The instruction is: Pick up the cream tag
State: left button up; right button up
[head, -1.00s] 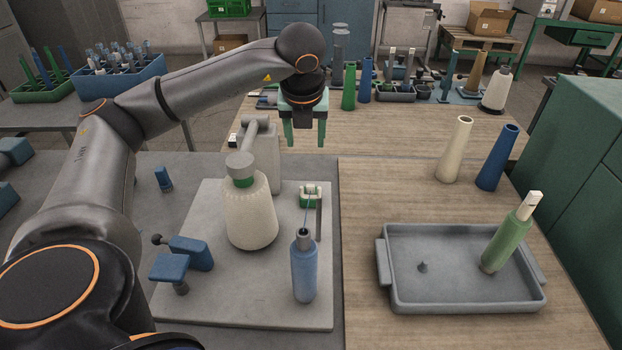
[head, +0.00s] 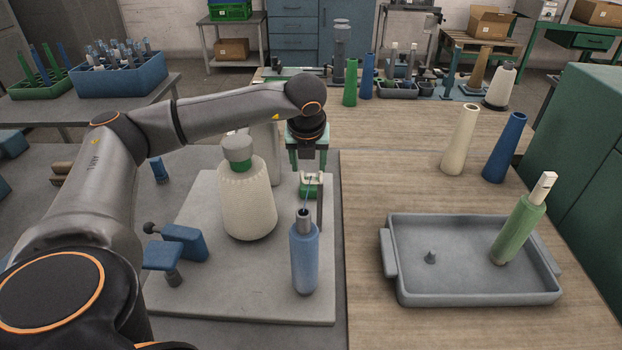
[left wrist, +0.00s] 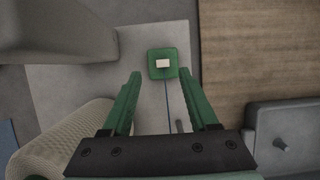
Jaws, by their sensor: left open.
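The cream tag (left wrist: 162,63) is a small pale block on a green holder (left wrist: 155,73) in the left wrist view. In the head view the green holder (head: 309,191) stands on the grey plate behind the blue bobbin, and the tag shows only as a small pale patch. My left gripper (head: 308,168) has green fingers, points down above the holder and is open and empty. In the left wrist view its two fingertips (left wrist: 160,75) lie to either side of the holder, apart from it. My right gripper is in neither view.
A cream yarn cone (head: 247,200) stands left of the holder. A blue bobbin (head: 304,258) stands in front, with a thread running to the holder. A grey tray (head: 395,285) holding a leaning green bobbin (head: 520,230) is at the right.

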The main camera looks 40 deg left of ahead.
aim_at(311, 175)
pick_arm(q)
jog(key=x, duration=0.4)
jog(key=shift+w+f, duration=0.2)
jog(key=shift+w, duration=0.1)
jog(key=c, duration=0.9)
